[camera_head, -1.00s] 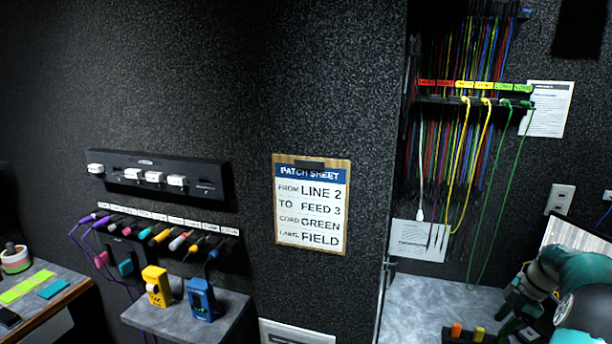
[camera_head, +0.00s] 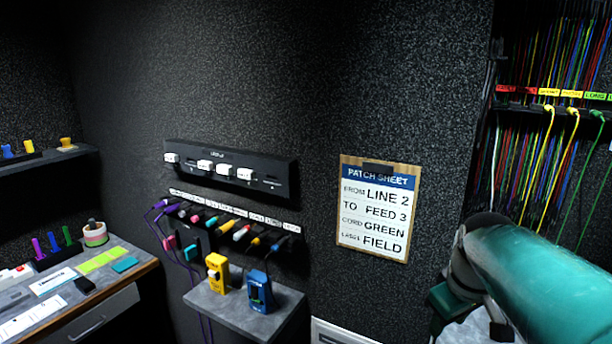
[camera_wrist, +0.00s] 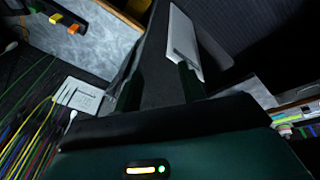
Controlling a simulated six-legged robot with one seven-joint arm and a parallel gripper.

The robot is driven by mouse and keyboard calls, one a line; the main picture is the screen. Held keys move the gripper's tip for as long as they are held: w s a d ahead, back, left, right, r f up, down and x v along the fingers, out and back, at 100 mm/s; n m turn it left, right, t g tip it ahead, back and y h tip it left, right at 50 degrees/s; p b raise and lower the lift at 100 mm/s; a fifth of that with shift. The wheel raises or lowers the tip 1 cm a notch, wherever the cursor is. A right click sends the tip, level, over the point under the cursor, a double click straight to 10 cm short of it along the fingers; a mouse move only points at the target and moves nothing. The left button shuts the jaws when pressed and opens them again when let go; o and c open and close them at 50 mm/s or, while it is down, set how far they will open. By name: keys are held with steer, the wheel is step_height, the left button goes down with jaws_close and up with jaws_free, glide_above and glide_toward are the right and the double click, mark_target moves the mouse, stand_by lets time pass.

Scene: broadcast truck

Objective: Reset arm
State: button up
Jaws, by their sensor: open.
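My gripper (camera_wrist: 158,85) shows in the wrist view with its two dark fingers apart and nothing between them. Behind the fingers are the dark wall edge and a pale panel. In the head view my teal arm fills the lower right, in front of the cord bay; I cannot make out the fingers there. The patch sheet (camera_head: 374,208) hangs on the dark wall left of the arm and reads LINE 2 to FEED 3, cord GREEN, label FIELD.
Yellow (camera_head: 217,273) and blue (camera_head: 259,291) devices stand on a small grey shelf (camera_head: 230,303). Above are a row of coloured plugs and a black panel (camera_head: 231,172). A desk (camera_head: 130,258) is at left. Hanging cords (camera_head: 547,165) are at right, partly behind my arm.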

steer(key=s+a+f+m+t, duration=0.2)
steer(key=s+a+m, duration=0.2)
steer(key=s+a, duration=0.7)
steer(key=shift+s+y, duration=0.3)
steer(key=shift+s, duration=0.15)
steer(key=shift+c, duration=0.5)
steer(key=shift+d, duration=0.15)
